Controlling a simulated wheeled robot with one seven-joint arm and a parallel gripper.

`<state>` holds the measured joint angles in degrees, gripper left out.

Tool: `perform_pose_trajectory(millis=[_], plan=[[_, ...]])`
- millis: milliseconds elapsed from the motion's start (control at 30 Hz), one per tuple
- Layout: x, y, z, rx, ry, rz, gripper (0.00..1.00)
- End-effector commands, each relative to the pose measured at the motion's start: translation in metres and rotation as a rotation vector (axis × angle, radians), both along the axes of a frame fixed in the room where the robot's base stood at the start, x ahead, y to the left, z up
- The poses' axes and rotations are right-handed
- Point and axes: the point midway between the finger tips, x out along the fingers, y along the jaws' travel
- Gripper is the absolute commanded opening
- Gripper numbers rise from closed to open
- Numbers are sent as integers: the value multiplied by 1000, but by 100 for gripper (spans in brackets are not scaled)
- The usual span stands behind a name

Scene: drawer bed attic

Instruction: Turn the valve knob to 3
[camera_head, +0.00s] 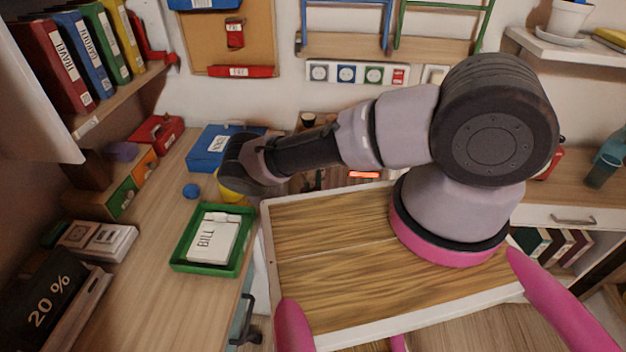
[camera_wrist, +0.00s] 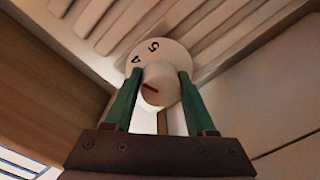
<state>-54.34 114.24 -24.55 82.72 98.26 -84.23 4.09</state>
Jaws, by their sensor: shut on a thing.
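The valve knob (camera_wrist: 160,88) is in the wrist view, a pale round knob in front of a pale dial with dark numerals. A 4 and a 5 can be read on the dial (camera_wrist: 166,50); other numerals are hidden or out of sight. A short red mark shows on the knob's face, at its lower left in the picture. My gripper (camera_wrist: 157,76) has its two green fingers on either side of the knob and is shut on it. In the head view my arm reaches left past the wooden board, and the knob and my fingers are hidden.
A white ribbed panel (camera_wrist: 100,30) lies behind the dial. In the head view a wooden board (camera_head: 330,240) with a pale rim fills the middle. Left of it, a desk (camera_head: 150,240) holds a green tray (camera_head: 182,262), a blue box (camera_head: 205,150) and a blue ball (camera_head: 190,191).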

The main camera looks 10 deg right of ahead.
Motion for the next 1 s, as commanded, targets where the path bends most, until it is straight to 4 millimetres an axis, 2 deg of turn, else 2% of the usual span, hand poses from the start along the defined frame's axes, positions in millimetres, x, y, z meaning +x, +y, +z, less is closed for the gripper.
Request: perform_pose_trajectory(millis=[600,1000], plan=[[-2,1,0,-538,179,2,0],[-2,1,0,-756,250,2,0]])
